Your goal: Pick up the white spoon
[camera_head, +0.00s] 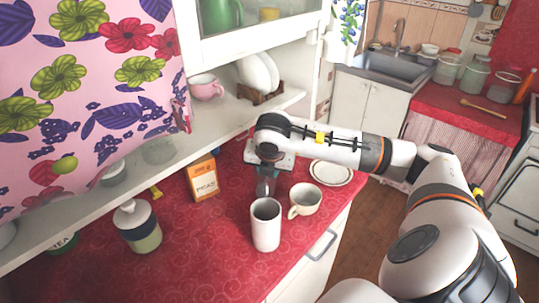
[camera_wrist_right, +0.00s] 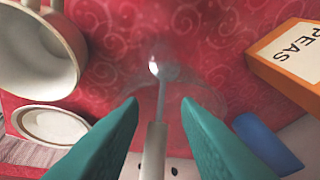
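The white spoon, with a pale handle (camera_wrist_right: 153,150) and shiny metal end, lies between my right gripper's green fingers (camera_wrist_right: 160,108) in the right wrist view. The fingers are apart, with a gap on each side of the handle. A faint clear outline, possibly a glass (camera_wrist_right: 190,88), surrounds the spoon's metal end. In the head view my right gripper (camera_head: 267,172) points down over the red counter, behind the white cup. The spoon is not clearly visible there. My left gripper is not in view.
A tall white cup (camera_head: 265,225) and a handled mug (camera_head: 305,199) stand close by in front. A peas box (camera_head: 202,178) is to the left and a plate (camera_head: 331,172) to the right. A lidded jar (camera_head: 138,228) stands further left, below a shelf (camera_head: 240,118).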

